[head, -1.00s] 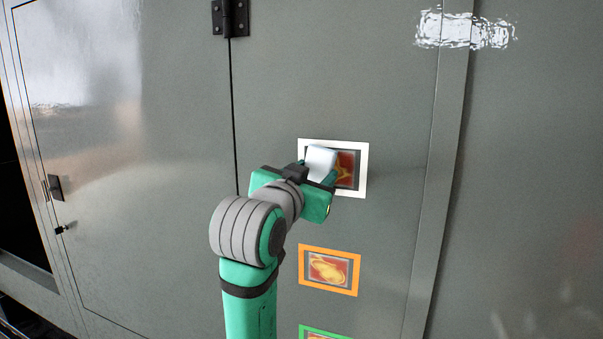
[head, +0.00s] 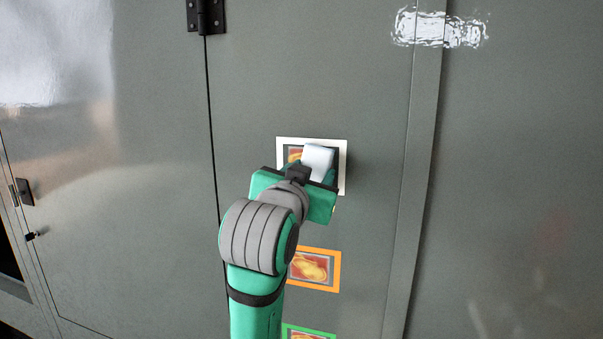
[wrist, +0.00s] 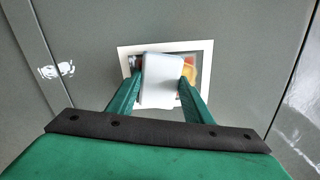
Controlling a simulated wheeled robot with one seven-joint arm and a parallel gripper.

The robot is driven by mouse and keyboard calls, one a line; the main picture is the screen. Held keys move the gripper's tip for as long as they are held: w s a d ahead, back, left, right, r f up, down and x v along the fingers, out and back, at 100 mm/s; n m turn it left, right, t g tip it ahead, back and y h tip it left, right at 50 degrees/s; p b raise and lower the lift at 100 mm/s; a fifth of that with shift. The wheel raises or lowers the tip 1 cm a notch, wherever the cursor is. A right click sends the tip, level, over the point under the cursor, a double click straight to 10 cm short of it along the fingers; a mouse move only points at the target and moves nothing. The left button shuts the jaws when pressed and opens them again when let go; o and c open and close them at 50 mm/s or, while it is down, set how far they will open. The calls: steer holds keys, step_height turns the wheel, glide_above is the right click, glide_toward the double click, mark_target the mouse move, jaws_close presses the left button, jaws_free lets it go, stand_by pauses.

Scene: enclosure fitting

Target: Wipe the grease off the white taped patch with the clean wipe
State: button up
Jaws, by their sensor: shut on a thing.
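The white taped patch (head: 342,165) is a white square frame on the grey cabinet front, with orange-red grease inside it. Some grease (head: 294,155) shows at the left of the wipe in the head view, and some shows beside the wipe in the wrist view (wrist: 188,72). My gripper (wrist: 160,85) is shut on the white wipe (head: 318,160), with a finger on each side of it. The wipe (wrist: 161,80) is over the patch and covers its middle and right part in the head view. Whether it touches the surface I cannot tell. My gripper hides the patch's lower part.
An orange taped patch (head: 335,270) with yellow-red grease is below the white one. A green taped patch (head: 300,328) is lower, cut by the frame edge. A black hinge (head: 206,15) and a door seam are at the upper left. The cabinet face around the patches is flat.

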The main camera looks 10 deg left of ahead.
steer(key=shift+d, duration=1.9)
steer(key=shift+a, duration=0.1)
steer(key=shift+w+a, duration=0.15)
steer(key=shift+a, duration=0.4)
steer(key=shift+w+a, duration=0.15)
steer(key=shift+a, duration=1.05)
